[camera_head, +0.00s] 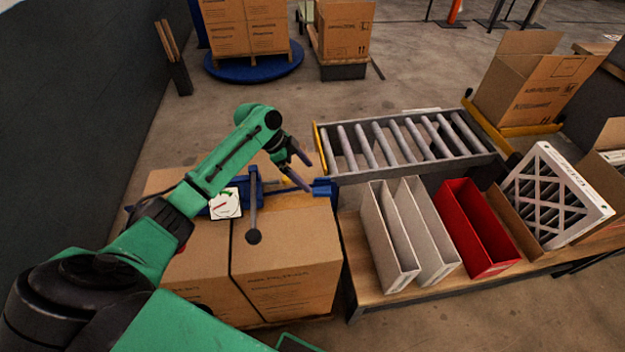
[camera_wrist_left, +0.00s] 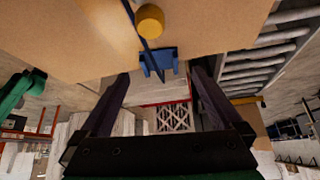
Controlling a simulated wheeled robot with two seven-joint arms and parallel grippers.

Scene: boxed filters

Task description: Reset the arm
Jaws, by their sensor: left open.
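My left arm (camera_head: 220,165) is green and black and reaches in from the lower left, over a strapped brown carton (camera_head: 285,280). My left gripper (camera_head: 307,172) is open and empty, with its two dark fingers apart near the carton's far right edge. In the left wrist view the open fingers (camera_wrist_left: 160,76) show with a blue bracket-like part (camera_wrist_left: 158,60) between and beyond their tips. A blue tool with a dark lever (camera_head: 254,205) lies on the carton top beside the gripper. My right gripper does not show.
A roller conveyor (camera_head: 330,150) stands right of the gripper. A wooden bench (camera_head: 372,300) holds white bins (camera_head: 390,230), a red bin (camera_head: 478,230) and a white-framed filter (camera_head: 553,195). A dark wall (camera_head: 80,90) is at left. Open floor (camera_head: 200,130) lies behind the carton.

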